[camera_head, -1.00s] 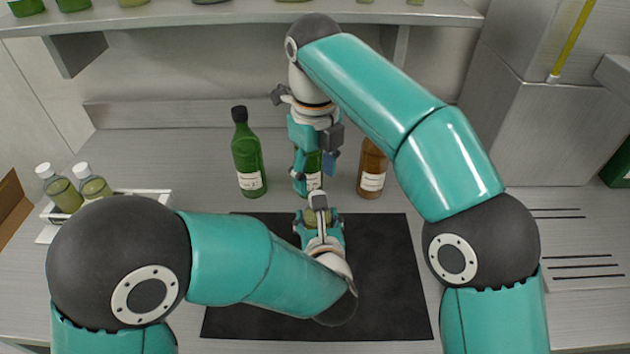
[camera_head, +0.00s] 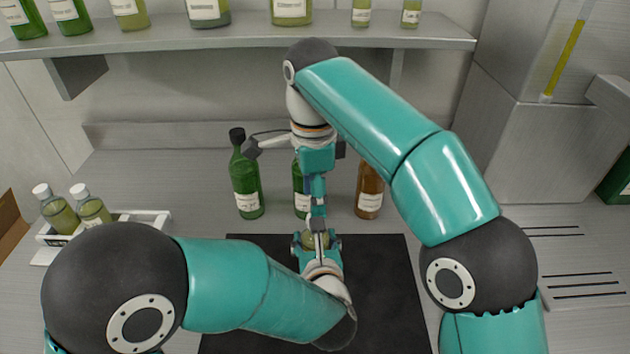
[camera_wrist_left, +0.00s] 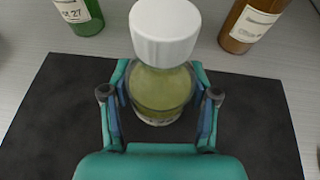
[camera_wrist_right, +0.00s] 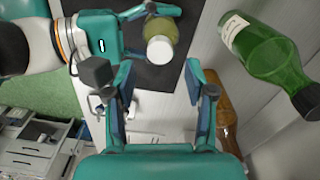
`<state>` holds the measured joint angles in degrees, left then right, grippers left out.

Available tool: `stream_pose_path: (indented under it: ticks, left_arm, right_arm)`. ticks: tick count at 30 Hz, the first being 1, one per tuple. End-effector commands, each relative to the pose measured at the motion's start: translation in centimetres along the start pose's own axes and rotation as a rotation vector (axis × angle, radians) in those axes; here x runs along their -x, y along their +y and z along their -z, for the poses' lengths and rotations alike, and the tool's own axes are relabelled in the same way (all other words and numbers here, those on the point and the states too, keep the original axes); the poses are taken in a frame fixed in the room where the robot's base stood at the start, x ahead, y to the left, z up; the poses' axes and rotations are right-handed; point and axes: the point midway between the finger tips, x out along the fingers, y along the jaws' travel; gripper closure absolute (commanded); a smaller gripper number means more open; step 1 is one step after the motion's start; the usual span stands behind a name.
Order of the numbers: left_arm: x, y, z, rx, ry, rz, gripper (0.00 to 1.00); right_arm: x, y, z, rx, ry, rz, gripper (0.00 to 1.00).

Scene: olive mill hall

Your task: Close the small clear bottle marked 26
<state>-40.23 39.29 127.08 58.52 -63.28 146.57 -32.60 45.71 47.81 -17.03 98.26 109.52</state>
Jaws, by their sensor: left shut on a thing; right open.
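A small clear bottle with yellow-green contents (camera_wrist_left: 162,92) stands upright between the fingers of my left gripper (camera_head: 316,240), which is shut on it over the black mat. A white cap (camera_wrist_left: 165,32) sits at the top of the bottle; I cannot tell whether it is screwed tight. No number is readable on this bottle. My right gripper (camera_head: 317,203) points down above the bottle, open and empty. In the right wrist view the white cap (camera_wrist_right: 160,49) lies beyond the open fingertips, apart from them.
Behind the mat (camera_head: 385,290) stand a green bottle (camera_head: 246,180), a second green bottle (camera_head: 301,195) partly hidden by my right gripper, and a brown bottle (camera_head: 369,190). A white rack (camera_head: 150,222) with two white-capped bottles is at left. A shelf (camera_head: 240,38) runs above.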

Motion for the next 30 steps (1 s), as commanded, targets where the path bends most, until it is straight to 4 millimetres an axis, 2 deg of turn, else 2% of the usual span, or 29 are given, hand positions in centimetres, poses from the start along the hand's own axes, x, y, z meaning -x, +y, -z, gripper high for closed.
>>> stream_pose_path:
  ticks: [3, 30]
  left_arm:
    - [0.0, 0.0, 0.0, 0.000, 0.000, -0.001, 1.00]
    - [0.0, 0.1, 0.0, 0.000, 0.000, -0.002, 1.00]
  right_arm:
    - [0.2, 0.0, 0.1, 0.267, 0.000, -0.001, 0.46]
    - [1.7, 0.3, 0.4, 2.312, -0.003, -0.002, 0.46]
